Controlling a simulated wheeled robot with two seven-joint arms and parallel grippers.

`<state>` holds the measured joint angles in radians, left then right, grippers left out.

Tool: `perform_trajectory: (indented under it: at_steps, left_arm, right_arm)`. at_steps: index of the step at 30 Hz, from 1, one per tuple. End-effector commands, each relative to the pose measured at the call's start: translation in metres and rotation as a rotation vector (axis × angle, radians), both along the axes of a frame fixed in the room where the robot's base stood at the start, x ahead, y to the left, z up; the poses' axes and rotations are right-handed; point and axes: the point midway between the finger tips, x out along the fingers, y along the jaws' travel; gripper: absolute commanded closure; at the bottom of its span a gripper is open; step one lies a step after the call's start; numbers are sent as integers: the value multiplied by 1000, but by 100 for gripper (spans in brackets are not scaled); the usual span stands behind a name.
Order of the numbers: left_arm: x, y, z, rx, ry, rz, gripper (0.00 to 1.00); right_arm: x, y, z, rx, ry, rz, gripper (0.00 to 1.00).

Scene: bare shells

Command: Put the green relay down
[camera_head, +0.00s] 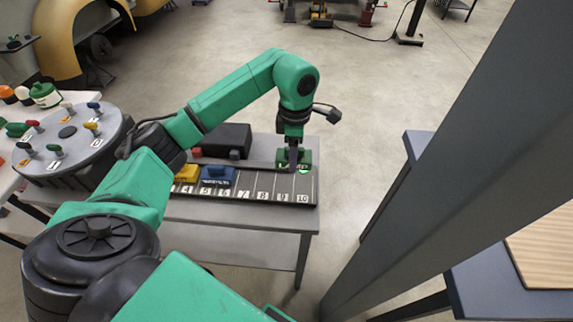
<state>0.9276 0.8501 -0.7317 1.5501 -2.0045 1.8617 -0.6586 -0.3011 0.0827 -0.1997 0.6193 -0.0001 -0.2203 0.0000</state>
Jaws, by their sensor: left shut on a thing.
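The green relay (303,158) is a small green block at the right end of a dark numbered rail (262,183) on a grey table. My left gripper (293,162) comes down over it from above and is shut on it. The relay is at the slots by the labels 9 and 10. The fingers hide part of it, and I cannot tell whether it touches the rail. My right gripper is not in view.
A blue block (218,177) and a yellow block (186,173) sit on the rail to the left. A black box (222,138) and a small red block (196,153) are behind it. A round grey stand (70,133) with coloured pieces is at left. A grey post (450,150) crosses the right side.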

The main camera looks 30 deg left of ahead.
Motion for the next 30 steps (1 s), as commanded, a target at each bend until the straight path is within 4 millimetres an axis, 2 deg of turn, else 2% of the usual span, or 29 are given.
perform_trajectory:
  at_steps: [3, 12, 15, 23, 24, 26, 27, 30]
  left_arm:
    - [-1, -1, -31, -1, 4, -2, 100]
    - [-1, -1, -84, -2, 2, -2, 100]
    - [0, -1, -92, -1, 0, -3, 100]
    - [0, -1, -96, 0, -1, -3, 100]
    - [0, -1, -96, 0, -1, -3, 37]
    - [0, -1, -95, 0, -1, -3, 14]
    - [0, -1, -95, -1, 0, -3, 11]
    - [0, -1, -95, -1, 0, -3, 11]
  right_arm:
    - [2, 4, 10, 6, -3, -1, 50]
    - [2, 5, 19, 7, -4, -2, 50]
    - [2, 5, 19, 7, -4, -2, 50]
    - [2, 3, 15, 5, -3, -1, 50]
    - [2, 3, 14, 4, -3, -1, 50]
    - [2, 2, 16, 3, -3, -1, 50]
    - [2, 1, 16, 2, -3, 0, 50]
    - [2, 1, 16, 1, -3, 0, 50]
